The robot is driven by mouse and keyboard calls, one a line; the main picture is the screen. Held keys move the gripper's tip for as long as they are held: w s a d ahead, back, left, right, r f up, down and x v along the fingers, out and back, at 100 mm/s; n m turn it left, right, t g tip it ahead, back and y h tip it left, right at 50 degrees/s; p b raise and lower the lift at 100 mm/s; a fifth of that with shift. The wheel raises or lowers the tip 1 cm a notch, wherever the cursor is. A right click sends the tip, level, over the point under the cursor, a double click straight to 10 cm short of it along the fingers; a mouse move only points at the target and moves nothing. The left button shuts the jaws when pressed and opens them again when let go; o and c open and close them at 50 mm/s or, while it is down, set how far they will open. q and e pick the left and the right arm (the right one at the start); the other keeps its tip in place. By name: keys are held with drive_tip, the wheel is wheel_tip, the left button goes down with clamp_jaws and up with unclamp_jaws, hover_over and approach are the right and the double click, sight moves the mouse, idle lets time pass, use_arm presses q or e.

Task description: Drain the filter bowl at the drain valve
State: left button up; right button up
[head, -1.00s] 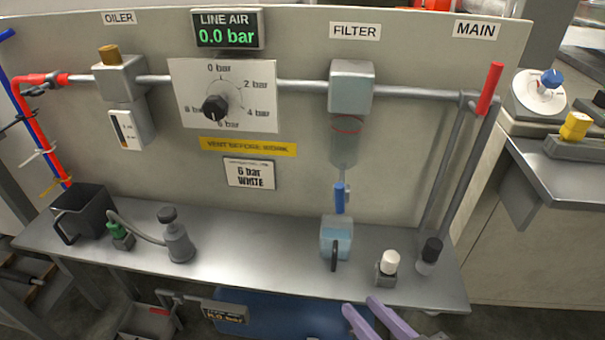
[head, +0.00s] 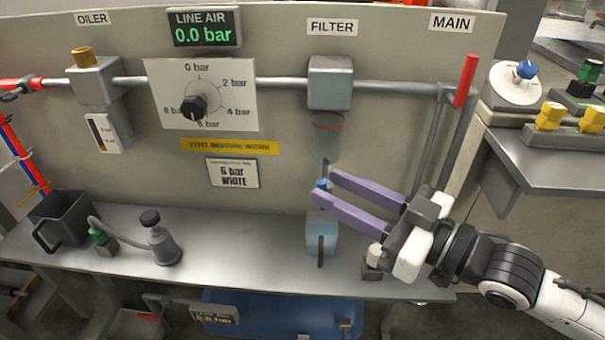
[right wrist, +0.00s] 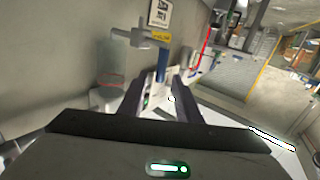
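The filter (head: 330,82) is a grey block on the pipe, with a clear bowl (head: 327,140) and a red ring below it. Under the bowl is the blue drain valve (head: 322,185). A clear jug with bluish contents (head: 318,228) stands on the bench below the valve. My right gripper (head: 325,184) is open; its purple fingers reach in from the right, with the valve showing near their tips. In the right wrist view a blue upright part (right wrist: 163,68) shows between the spread fingers; contact cannot be told. My left gripper is not in view.
The line air display (head: 205,27) reads 0.0 bar. A dial panel (head: 200,95) and a red-handled main lever (head: 466,80) are on the panel. A dark jug (head: 57,215) and a grey bottle (head: 162,243) stand on the left of the bench (head: 230,255).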

sight(318, 182)
drive_tip(key=b+x, duration=0.1)
drive_tip(key=x, duration=0.6)
clamp_jaws()
